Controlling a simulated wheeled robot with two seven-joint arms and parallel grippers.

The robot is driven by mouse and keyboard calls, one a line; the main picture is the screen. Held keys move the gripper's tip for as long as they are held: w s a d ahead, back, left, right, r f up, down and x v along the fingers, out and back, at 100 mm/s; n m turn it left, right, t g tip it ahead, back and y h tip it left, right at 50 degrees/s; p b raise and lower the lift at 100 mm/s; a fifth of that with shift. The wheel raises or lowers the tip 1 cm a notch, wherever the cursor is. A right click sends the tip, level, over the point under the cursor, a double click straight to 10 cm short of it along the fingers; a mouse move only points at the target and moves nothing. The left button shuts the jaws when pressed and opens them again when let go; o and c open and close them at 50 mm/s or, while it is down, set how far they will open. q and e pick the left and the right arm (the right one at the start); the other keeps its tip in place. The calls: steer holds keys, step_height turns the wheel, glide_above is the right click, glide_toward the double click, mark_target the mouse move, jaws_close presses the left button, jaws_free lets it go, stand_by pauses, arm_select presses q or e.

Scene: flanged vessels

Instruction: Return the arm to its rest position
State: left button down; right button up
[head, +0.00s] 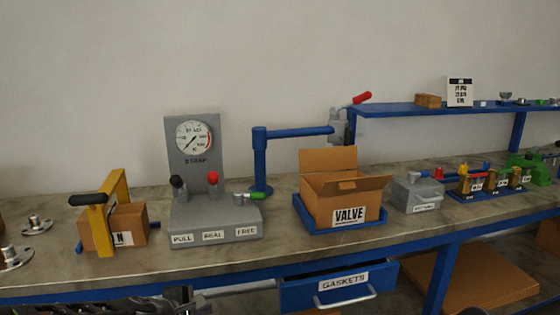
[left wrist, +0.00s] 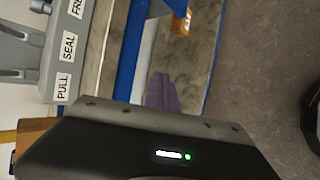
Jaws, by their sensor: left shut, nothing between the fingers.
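My left gripper (head: 187,299) is at the bottom edge of the head view, below the front edge of the workbench (head: 130,285) and left of the gasket drawer. It is shut with nothing held, and its fingertips are hard to make out. In the left wrist view the dark wrist housing with a green light fills the bottom, and the strap machine's base (left wrist: 62,50) with its PULL and SEAL labels shows at upper left. My right gripper is not in view.
On the bench stand the grey strap machine (head: 215,222), an open VALVE box (head: 345,205) in a blue tray, a small box (head: 130,226) under a yellow frame, and flanged parts (head: 37,225) at left. The GASKETS drawer (head: 340,289) juts out below the bench edge.

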arm_select(q)
steer(key=s+d+f+m+g+p, duration=0.2)
steer(key=s+f+m, duration=0.4)
steer(key=f, duration=0.3)
steer(key=s+d+f+m+g+p, duration=0.1)
steer(key=s+f+m+g+p, duration=0.1)
steer(key=s+f+m, duration=0.45)
steer(key=s+d+f+m+g+p, duration=0.2)
steer(key=s+f, duration=0.3)
steer(key=s, duration=0.4)
steer(key=s+d+f+m+g+h+p, duration=0.1)
steer(key=s+d+f+m+g, duration=0.1)
steer(key=s+d+f, duration=0.3)
steer(key=s, duration=0.4)
steer(key=shift+s+d+g+p, duration=0.25)
steer(key=shift+d+g+p, duration=0.05)
steer(key=shift+p, duration=0.05)
